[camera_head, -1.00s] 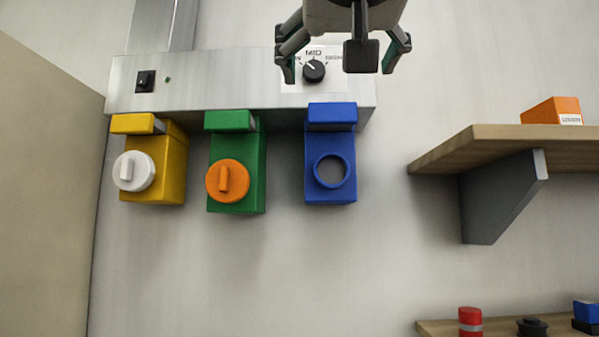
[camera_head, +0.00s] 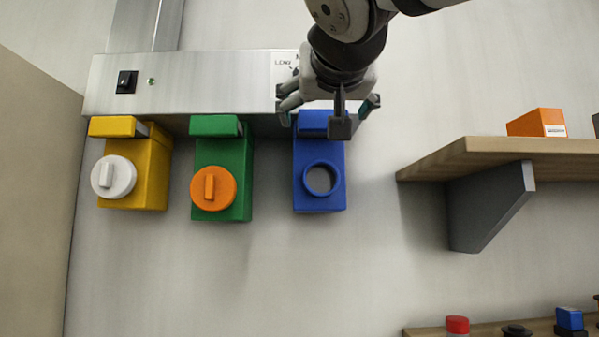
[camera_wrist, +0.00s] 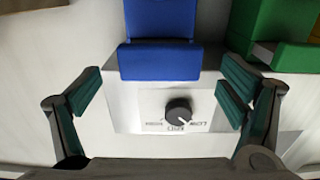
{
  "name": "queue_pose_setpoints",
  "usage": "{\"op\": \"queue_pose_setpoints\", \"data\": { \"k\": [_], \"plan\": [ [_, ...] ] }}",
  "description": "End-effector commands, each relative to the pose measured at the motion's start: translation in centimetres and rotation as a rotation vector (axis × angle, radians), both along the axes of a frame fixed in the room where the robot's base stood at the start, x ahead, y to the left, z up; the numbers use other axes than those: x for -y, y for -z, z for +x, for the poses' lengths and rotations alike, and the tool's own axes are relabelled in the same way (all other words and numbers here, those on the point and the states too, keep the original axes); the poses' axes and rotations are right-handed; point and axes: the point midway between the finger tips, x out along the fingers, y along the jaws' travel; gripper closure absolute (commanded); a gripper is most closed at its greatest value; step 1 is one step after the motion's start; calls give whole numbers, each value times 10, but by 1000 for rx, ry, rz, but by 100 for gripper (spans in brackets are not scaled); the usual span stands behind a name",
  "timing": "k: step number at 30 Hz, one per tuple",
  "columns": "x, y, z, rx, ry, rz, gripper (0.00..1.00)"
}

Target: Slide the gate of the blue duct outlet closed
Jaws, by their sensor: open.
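The blue duct outlet (camera_head: 331,200) hangs under the metal housing, with an open round ring (camera_head: 320,179) on its front. A blue gate block (camera_head: 312,120) juts out at its top, partly hidden by my gripper. In the wrist view the gate block (camera_wrist: 160,62) lies across the outlet (camera_wrist: 160,18), upside down. My gripper (camera_head: 328,104) is open and empty, in front of the housing just above the gate block. In the wrist view its fingers (camera_wrist: 160,92) are spread to either side of the gate block, with nothing between them; contact cannot be told.
A green outlet (camera_head: 238,165) with an orange cap (camera_head: 213,188) and a yellow outlet (camera_head: 154,172) with a white cap (camera_head: 113,177) stand to the left. The housing carries a dial (camera_wrist: 178,111) and a switch (camera_head: 126,82). Wooden shelves (camera_head: 470,158) stick out at right.

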Motion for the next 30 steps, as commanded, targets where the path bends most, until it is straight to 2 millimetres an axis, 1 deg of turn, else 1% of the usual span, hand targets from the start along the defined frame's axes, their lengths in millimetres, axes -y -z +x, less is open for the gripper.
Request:
{"op": "queue_pose_setpoints", "data": {
  "k": [1,3,6,16,25,26,28,30],
  "plan": [
    [0,-1,6,0,0,-1,10],
    [0,-1,13,0,0,-1,10],
    [0,-1,19,0,0,0,10],
    [0,0,21,1,0,0,10],
    [0,0,21,1,0,0,78],
    [0,0,21,1,0,0,80],
    [0,0,22,1,0,0,80],
    [0,1,28,0,0,0,80]
  ]
}}
